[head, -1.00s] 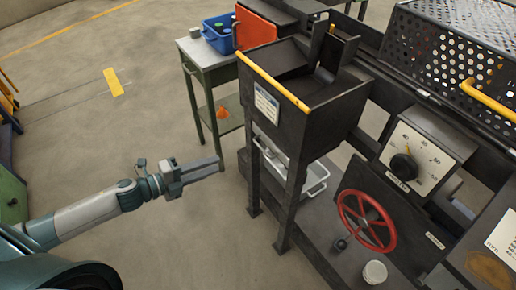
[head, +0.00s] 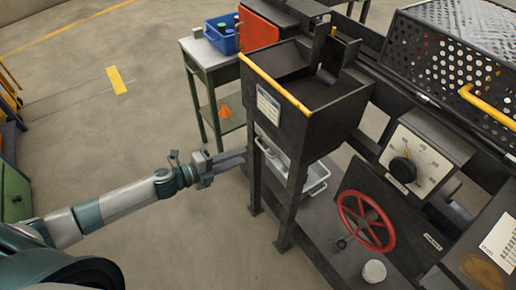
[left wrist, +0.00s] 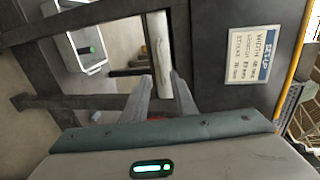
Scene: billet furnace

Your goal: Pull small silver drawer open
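The small silver drawer (head: 318,178) sits under the black hopper, partly hidden behind its legs. In the left wrist view, a pale upright bar (left wrist: 159,45) shows ahead, seemingly the drawer's handle or front edge. My left gripper (head: 244,157) is at the hopper's left side, level with the drawer. In the left wrist view its two fingers (left wrist: 161,76) are apart, with the lower end of the bar between them. I cannot tell whether they touch it. My right gripper is not in view.
The black hopper (head: 318,115) with a yellow edge bar stands above the drawer, its dark legs near my fingers. A red handwheel (head: 366,222) is at the right. A green table (head: 215,62) holds a blue bin (head: 222,40).

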